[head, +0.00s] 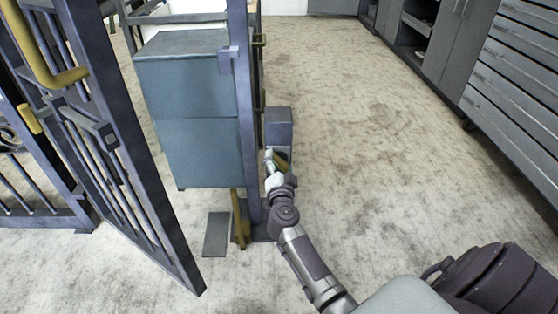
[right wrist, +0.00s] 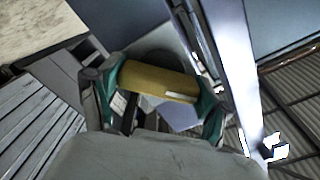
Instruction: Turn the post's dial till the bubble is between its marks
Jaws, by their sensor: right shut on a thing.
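The blue-grey post (head: 243,115) stands upright in the middle left of the head view. Low on its right side is a small grey-blue box (head: 279,125), with a bit of the yellow dial (head: 282,157) showing at its front. My right gripper (head: 274,160) is at this dial. In the right wrist view the yellow dial (right wrist: 155,80) lies between the two green-edged fingers of my right gripper (right wrist: 158,95), which is shut on it. A short white mark shows on the dial. I cannot make out the bubble or its marks. My left gripper is not in view.
A blue cabinet (head: 190,105) is just left of the post. A flat grey plate (head: 216,234) lies at the post's foot. Grey drawers (head: 515,85) line the right; the floor (head: 370,110) between is clear.

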